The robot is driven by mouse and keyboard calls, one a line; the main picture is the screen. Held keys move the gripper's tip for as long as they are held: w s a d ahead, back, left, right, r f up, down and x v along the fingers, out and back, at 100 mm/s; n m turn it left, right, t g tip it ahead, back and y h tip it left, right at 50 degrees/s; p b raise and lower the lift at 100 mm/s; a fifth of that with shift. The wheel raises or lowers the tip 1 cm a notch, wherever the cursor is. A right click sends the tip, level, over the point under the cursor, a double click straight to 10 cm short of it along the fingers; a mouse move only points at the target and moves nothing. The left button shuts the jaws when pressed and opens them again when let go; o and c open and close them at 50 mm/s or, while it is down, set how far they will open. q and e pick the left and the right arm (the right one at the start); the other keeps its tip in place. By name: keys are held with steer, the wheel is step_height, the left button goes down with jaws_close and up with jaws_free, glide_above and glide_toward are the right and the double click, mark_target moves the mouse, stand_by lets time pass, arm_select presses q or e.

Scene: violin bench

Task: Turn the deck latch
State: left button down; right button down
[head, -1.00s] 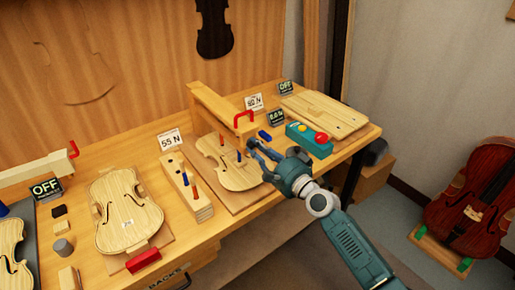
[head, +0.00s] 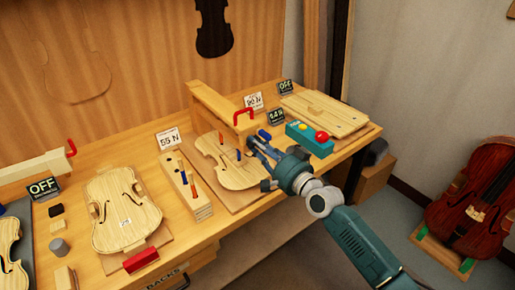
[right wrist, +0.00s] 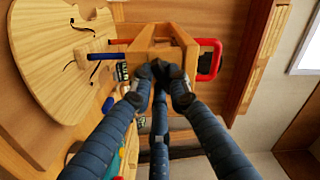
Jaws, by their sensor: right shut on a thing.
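My right gripper (head: 251,144) is at the right edge of the pale violin plate (head: 228,170), low over the bench. In the right wrist view its dark blue fingers (right wrist: 160,80) come together in front of a wooden beam (right wrist: 160,45). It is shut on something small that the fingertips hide. I cannot tell for sure which part is the deck latch. My left gripper is not in view.
A teal box (head: 309,139) with a red button is right of my gripper. A wooden block with pegs (head: 187,195) and another violin plate (head: 125,215) lie to the left. A board (head: 325,114) lies at the back right.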

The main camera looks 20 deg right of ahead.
steer(key=n, duration=1.2)
steer(key=shift+d+r, duration=0.15)
steer(key=shift+n, duration=0.3)
steer(key=c, duration=1.7)
jaws_free()
steer(key=shift+o, duration=0.2)
steer(key=v, duration=1.2)
